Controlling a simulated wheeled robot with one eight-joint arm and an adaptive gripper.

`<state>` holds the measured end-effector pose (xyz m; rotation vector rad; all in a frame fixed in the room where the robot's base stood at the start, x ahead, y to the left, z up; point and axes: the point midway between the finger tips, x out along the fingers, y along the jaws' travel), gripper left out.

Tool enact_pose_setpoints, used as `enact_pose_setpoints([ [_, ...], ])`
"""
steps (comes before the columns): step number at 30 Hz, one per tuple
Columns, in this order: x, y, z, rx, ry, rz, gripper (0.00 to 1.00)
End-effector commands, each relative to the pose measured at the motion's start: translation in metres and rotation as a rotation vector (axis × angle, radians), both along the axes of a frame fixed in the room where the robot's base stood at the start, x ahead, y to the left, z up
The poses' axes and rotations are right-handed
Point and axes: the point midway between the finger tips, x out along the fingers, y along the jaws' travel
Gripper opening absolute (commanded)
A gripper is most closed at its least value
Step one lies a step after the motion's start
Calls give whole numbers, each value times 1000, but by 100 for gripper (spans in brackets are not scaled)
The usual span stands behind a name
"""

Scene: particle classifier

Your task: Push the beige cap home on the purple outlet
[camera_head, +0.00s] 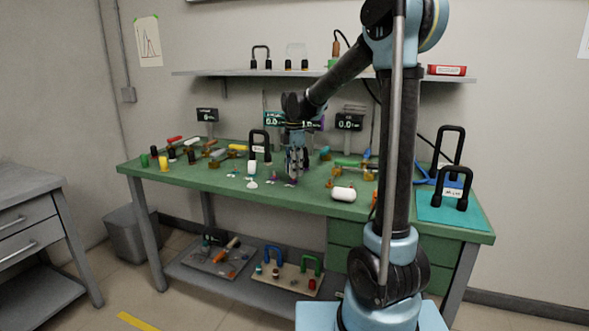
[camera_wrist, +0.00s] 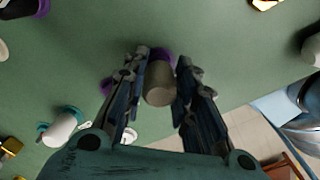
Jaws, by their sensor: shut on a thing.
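My gripper (camera_wrist: 160,75) has the beige cap (camera_wrist: 158,88) between its two fingers and is shut on it. The cap is a short grey-beige cylinder, its blunt end towards the wrist camera. Purple of the outlet (camera_wrist: 163,54) shows just beyond the cap's far end, in line with it or nearly so. I cannot tell how deep the cap sits on it, or whether a gap is left.
In the wrist view a white cap on a teal base (camera_wrist: 62,128) stands to the left, with more purple (camera_wrist: 107,86) beside the left finger. A white cylinder (camera_head: 343,194) lies on the green bench (camera_head: 215,182) to the right.

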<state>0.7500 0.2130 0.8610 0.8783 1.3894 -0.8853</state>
Motion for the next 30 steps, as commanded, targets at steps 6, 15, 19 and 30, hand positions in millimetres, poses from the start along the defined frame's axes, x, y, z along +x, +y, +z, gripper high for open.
enact_pose_setpoints([
  [6, 0, 0, -5, 0, 0, 0, 6],
  [15, 0, 0, -11, 0, 0, 0, 6],
  [19, 0, 0, -13, 0, 0, 0, 6],
  [30, 0, 0, -17, 0, 0, 0, 49],
])
